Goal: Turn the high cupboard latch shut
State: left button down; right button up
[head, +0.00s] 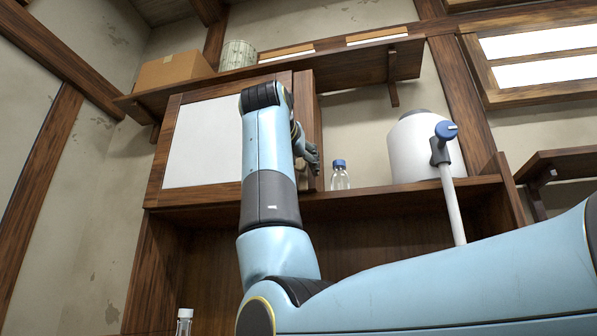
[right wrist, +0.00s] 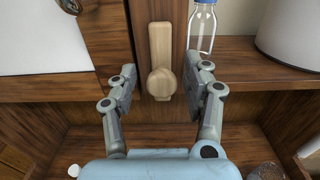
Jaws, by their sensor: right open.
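The latch (right wrist: 160,45) is a pale wooden bar with a round knob (right wrist: 161,82) at its lower end. In the right wrist view it stands upright on a dark wooden post. My right gripper (right wrist: 163,86) is open, with one finger on each side of the knob and a gap on both sides. In the head view my right gripper (head: 309,156) is at the right edge of the high cupboard (head: 172,150), and my arm hides part of its white-panelled door (head: 207,145). My left gripper is not in view.
A clear bottle with a blue cap (head: 340,176) stands on the shelf just right of my right gripper. A large white container (head: 404,150) is farther right.

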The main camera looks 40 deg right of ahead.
jog(key=shift+s+r, duration=0.1)
jog(key=shift+c, duration=1)
jog(key=c, duration=0.5)
grip_shut()
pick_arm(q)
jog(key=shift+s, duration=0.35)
